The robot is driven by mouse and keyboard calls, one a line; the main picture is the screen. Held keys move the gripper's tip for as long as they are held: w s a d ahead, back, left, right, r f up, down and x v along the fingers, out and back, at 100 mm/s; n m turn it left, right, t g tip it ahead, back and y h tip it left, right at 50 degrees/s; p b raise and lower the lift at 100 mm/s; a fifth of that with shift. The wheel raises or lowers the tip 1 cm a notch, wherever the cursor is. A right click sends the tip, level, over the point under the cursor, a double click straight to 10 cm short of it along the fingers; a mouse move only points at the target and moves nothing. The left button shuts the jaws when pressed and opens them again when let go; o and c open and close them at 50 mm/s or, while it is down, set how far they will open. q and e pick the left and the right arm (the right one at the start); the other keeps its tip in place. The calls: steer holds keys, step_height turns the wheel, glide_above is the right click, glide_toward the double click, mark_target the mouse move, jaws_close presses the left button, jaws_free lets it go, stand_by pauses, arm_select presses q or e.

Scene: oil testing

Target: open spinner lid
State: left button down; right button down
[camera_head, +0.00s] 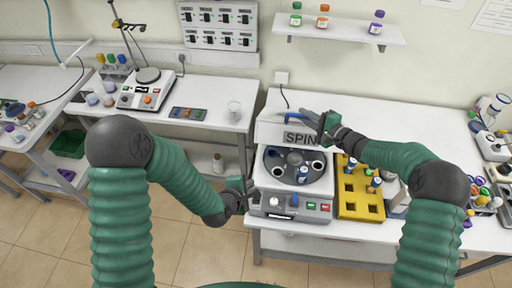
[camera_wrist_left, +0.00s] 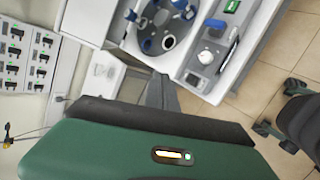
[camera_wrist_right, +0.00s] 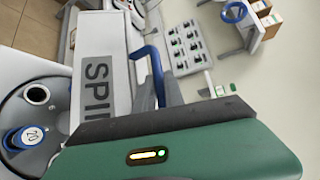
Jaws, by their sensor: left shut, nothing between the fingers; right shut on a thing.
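The spinner (camera_head: 290,203) stands on the bench in the middle, with a dark round rotor (camera_head: 284,166) exposed. A blue-capped tube (camera_head: 302,175) sits in the rotor. The white lid (camera_head: 270,131), marked SPIN, is raised at the back of the spinner. Its blue handle (camera_wrist_right: 152,65) shows at the lid's edge in the right wrist view. My right gripper (camera_head: 311,116) is shut on the handle. My left gripper (camera_head: 243,187) is shut and empty, beside the spinner's front left edge; its fingers also show in the left wrist view (camera_wrist_left: 161,88).
A yellow rack (camera_head: 361,207) with tubes stands right of the spinner. A shelf (camera_head: 340,30) with bottles hangs on the wall. The bench behind the rack is clear.

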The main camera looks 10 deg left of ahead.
steer(key=shift+f, duration=0.1)
arm_select(q)
steer(key=w+n+t+y, duration=0.2)
steer(key=w+n+t, duration=0.2)
steer(key=w+n, duration=1.1)
steer(key=shift+w+a+n+y, duration=0.2)
steer(key=shift+a+n+y, duration=0.1)
steer(key=shift+n, duration=0.4)
